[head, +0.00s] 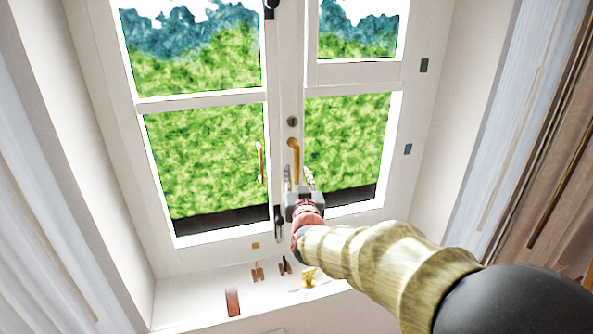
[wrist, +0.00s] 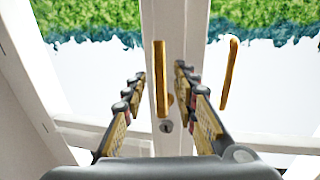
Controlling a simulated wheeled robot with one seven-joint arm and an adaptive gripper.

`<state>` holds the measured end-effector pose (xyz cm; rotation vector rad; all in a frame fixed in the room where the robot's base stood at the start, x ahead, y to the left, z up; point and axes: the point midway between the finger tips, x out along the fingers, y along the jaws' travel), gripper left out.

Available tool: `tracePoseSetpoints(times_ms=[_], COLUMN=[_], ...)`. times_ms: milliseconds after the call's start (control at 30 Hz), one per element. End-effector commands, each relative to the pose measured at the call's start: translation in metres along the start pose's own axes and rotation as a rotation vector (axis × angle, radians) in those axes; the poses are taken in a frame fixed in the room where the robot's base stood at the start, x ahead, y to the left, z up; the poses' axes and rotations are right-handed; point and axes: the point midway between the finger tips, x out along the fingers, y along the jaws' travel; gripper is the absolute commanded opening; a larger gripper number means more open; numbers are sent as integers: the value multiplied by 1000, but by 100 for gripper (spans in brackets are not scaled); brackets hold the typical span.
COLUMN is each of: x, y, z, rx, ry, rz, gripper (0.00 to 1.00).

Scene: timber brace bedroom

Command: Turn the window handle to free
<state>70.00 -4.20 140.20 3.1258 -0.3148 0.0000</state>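The window handle (head: 294,158) is a golden lever hanging down from its pivot on the white centre post of the window. My gripper (head: 299,180) is at its lower end. In the wrist view the handle (wrist: 160,80) shows as an upright golden bar between the two spread fingers of my gripper (wrist: 158,82). The fingers are open, with a visible gap on each side of the handle. A second golden bar (head: 260,162) shows against the left pane, and also in the wrist view (wrist: 229,72); I cannot tell if it is a reflection.
A round lock (head: 292,121) sits above the handle. A dark fitting (head: 279,222) is low on the post. The sill below holds a reddish-brown block (head: 232,302) and small brass pieces (head: 309,278). Curtains (head: 505,130) hang at both sides.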

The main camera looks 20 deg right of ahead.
Motion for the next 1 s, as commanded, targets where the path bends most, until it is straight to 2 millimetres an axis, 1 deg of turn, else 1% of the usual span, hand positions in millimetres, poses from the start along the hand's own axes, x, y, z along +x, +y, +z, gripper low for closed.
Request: tracePoseSetpoints(times_ms=[33,100,233,400,600,1000], x=[8,16,27,32,32,32], y=[0,0,0,0,0,0], z=[0,0,0,0,0,0], rx=[-1,-1,0,0,0,0], ry=[-1,-1,-1,0,0,0], rz=[0,0,0,-1,-1,-1], gripper=[29,29,29,29,29,6])
